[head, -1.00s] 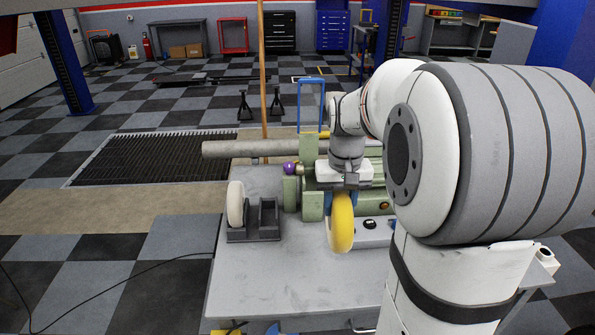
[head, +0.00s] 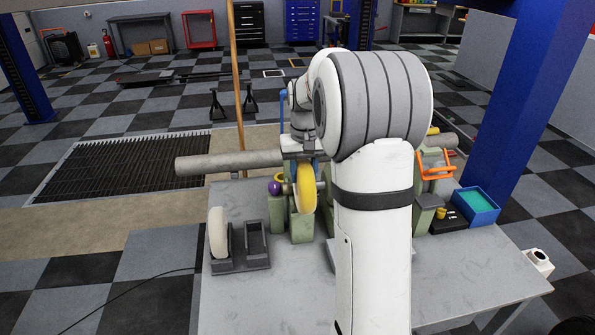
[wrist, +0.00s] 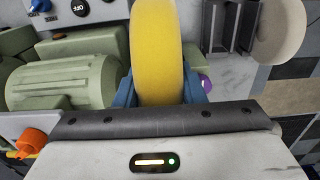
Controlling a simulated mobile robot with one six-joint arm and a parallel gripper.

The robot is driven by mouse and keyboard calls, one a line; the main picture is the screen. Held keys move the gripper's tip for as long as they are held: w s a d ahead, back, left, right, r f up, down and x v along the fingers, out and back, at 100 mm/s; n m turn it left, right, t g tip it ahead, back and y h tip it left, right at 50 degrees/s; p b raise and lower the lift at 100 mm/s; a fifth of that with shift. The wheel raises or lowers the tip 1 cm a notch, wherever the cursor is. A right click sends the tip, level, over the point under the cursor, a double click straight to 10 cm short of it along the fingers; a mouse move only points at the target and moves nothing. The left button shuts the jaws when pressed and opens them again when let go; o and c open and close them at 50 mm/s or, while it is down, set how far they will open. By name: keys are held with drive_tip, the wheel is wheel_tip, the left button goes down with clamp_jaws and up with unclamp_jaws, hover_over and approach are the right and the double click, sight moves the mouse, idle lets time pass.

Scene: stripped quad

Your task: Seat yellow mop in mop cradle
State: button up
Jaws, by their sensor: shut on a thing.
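The yellow mop (head: 306,188) is a thick upright disc held in my gripper (head: 303,160), in front of the green machine. In the wrist view the blue fingers of my gripper (wrist: 159,92) close on both sides of the yellow mop (wrist: 157,45). The dark grey mop cradle (head: 256,258) stands on the bench, left of and nearer than the held mop. A white mop (head: 217,232) stands upright in its left slot; its right slot is empty. The cradle (wrist: 229,45) also shows at the wrist view's upper right.
The green machine (head: 276,214) with a purple ball knob (head: 274,187) stands close to the held mop. A thick grey pipe (head: 225,162) and a wooden pole (head: 236,90) are behind. A blue bin (head: 478,208) sits right.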

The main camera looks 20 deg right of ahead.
drive_tip(key=w+d+p, duration=0.2)
drive_tip(key=w, duration=0.6)
wheel_tip(320, 180, down, 7)
drive_tip(key=p, duration=0.2)
drive_tip(key=shift+w, duration=0.15)
drive_tip(key=o, duration=1.1)
drive_tip(key=shift+a, duration=0.1)
drive_tip(key=shift+r, duration=0.1)
